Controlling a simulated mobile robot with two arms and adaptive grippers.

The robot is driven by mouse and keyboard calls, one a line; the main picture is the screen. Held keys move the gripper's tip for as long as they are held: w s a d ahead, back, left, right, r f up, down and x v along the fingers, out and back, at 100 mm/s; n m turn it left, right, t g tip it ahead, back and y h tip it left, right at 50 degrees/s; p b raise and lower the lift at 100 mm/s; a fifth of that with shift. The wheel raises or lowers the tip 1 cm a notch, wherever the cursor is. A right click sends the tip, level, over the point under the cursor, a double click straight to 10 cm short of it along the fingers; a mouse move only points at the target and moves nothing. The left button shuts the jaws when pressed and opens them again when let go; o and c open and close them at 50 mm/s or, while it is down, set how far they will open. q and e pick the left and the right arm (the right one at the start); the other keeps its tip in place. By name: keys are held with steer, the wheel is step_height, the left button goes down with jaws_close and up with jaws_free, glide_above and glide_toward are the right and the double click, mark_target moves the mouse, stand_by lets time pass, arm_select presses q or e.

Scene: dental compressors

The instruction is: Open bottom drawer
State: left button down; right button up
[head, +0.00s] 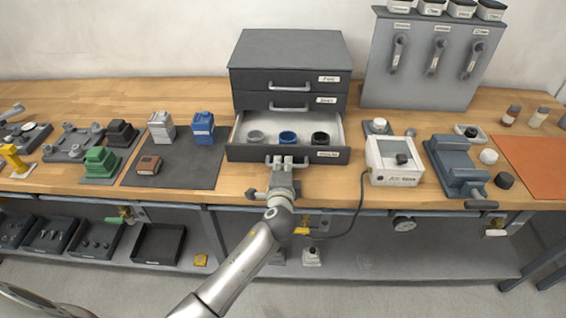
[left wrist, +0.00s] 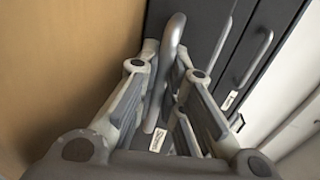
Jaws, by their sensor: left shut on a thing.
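A dark grey drawer cabinet (head: 290,58) stands on the workbench against the wall. Its bottom drawer (head: 245,153) is pulled out, with a grey, a blue (head: 288,138) and a black round piece inside. My left gripper (head: 287,163) is at the middle of that drawer's front and shut on its handle. In the left wrist view the grey bar handle (left wrist: 168,75) runs between the fingers, with a white label (left wrist: 157,139) beside it. The middle drawer (head: 255,101) and top drawer (head: 250,82) are shut. My right gripper is not in view.
A white device (head: 395,165) and a grey vise (head: 457,168) stand to the right. A lower shelf (head: 420,262) runs under the workbench (head: 345,185).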

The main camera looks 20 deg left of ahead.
arm_select(q)
steer(key=c, duration=1.8)
jaws_free()
steer(key=v, duration=1.2)
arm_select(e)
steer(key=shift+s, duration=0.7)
arm_select(q)
steer(key=shift+f, duration=0.1)
